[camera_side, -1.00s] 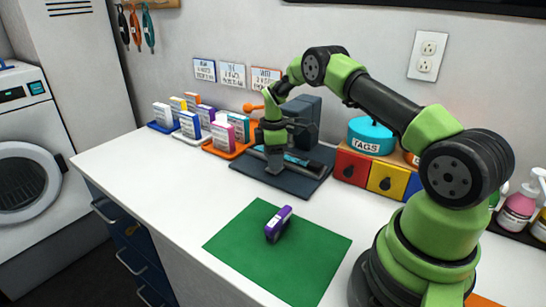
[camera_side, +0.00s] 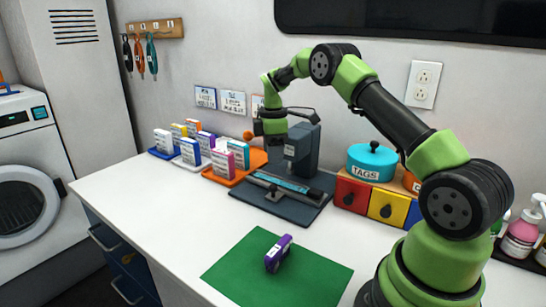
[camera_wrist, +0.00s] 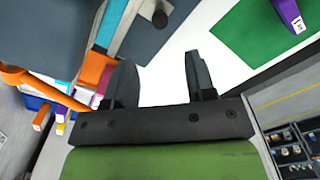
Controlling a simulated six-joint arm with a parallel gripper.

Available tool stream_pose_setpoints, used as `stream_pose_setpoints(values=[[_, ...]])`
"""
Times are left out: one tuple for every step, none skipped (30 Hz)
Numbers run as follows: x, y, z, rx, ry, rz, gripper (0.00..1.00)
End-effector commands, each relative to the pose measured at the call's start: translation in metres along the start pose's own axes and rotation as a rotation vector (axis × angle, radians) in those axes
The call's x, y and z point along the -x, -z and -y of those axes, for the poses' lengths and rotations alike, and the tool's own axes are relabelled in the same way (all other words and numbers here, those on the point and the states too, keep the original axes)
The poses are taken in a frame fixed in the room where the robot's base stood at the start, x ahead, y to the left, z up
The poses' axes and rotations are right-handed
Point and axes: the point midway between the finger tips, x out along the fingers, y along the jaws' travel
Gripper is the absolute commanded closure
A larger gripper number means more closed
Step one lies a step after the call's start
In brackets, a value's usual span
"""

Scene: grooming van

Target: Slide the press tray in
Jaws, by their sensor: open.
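The press (camera_side: 303,147) is a dark slate block on a flat dark base near the wall. Its press tray (camera_side: 292,184) carries a teal strip and lies low at the front of the press, with a dark knob (camera_side: 272,192) at its near side. The tray's teal strip also shows at the upper left of the wrist view (camera_wrist: 119,22). I cannot tell how far the tray sits under the press head. My gripper (camera_side: 272,130) is raised above and left of the tray, apart from it. In the wrist view its fingers (camera_wrist: 158,82) are spread with nothing between them.
An orange lever (camera_wrist: 45,85) with a ball end (camera_side: 248,135) stands close to my gripper. Colored boxes on trays (camera_side: 228,166) are left of the press. Drawers with a teal tin (camera_side: 371,161) stand right. A purple item (camera_side: 278,254) rests on a green mat (camera_side: 240,266).

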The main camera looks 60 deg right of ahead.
Motion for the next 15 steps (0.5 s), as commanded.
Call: stream_pose_setpoints(values=[[-0.0001, 0.0, 0.0, 0.0, 0.0, 0.0, 0.49], [-0.0002, 0.0, 0.0, 0.0, 0.0, 0.0, 0.49], [-0.0002, 0.0, -0.0001, 0.0, 0.0, 0.0, 0.5], [-0.0003, 0.0, -0.0001, -0.001, 0.0, 0.0, 0.5], [-0.0004, 0.0, 0.0, -0.004, -0.001, 0.001, 0.5], [-0.0005, 0.0, 0.0002, -0.017, -0.003, 0.004, 0.5], [-0.0006, 0.0, 0.0004, -0.034, -0.006, 0.008, 0.5], [-0.0009, -0.0001, 0.0009, -0.059, -0.009, 0.013, 0.5], [-0.0014, -0.0004, 0.0018, -0.104, -0.016, 0.023, 0.5], [-0.0018, -0.0005, 0.0022, -0.146, -0.025, 0.032, 0.5], [-0.0023, -0.0007, 0.0033, -0.197, -0.034, 0.042, 0.5], [-0.0027, -0.0009, 0.0042, -0.276, -0.052, 0.054, 0.5], [-0.003, -0.0014, 0.005, -0.339, -0.068, 0.064, 0.5], [-0.0036, -0.0016, 0.0061, -0.408, -0.084, 0.072, 0.5], [-0.0041, -0.0017, 0.0075, -0.5, -0.108, 0.08, 0.5]])
